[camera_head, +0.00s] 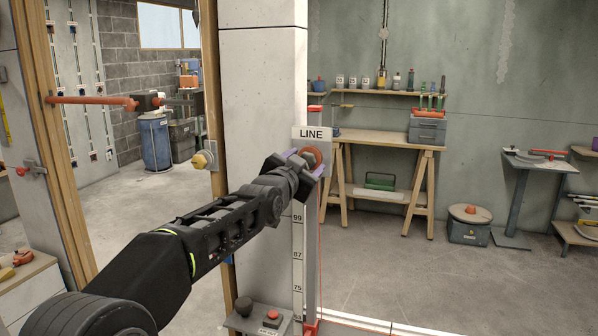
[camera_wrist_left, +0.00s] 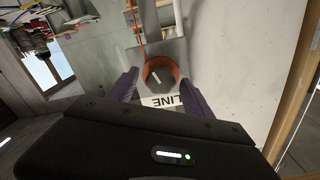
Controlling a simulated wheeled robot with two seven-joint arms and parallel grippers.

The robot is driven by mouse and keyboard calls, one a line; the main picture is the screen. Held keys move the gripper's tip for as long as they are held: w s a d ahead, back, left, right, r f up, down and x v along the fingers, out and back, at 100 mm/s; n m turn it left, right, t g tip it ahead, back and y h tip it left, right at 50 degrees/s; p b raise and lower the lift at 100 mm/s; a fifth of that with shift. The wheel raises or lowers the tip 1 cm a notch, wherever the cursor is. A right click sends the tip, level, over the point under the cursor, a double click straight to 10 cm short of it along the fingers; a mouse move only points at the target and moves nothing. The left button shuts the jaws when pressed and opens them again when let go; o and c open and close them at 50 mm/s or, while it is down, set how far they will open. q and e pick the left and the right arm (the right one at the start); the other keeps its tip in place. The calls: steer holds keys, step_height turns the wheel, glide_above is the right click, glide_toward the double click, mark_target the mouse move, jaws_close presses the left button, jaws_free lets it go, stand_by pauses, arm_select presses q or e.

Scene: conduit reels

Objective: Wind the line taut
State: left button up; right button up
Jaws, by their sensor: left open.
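The LINE sign (camera_head: 312,134) is on the pale pillar, and it shows upside down in the left wrist view (camera_wrist_left: 163,101). Below it in the head view is a round orange-red knob (camera_head: 313,155). In the left wrist view this knob (camera_wrist_left: 160,72) has a dark centre with a white mark. My left gripper (camera_head: 306,158) is open, its purple fingers on either side of the knob; I cannot tell whether they touch it. A thin red line (camera_head: 320,235) runs down beside the pillar. My right gripper is not in view.
A numbered scale (camera_head: 297,255) runs down the pillar. A wooden workbench (camera_head: 385,139) and shelf stand behind.

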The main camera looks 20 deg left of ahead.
arm_select(q)
steer(key=s, duration=0.6)
steer(key=shift+a+b, duration=0.25)
steer(key=shift+b, duration=0.05)
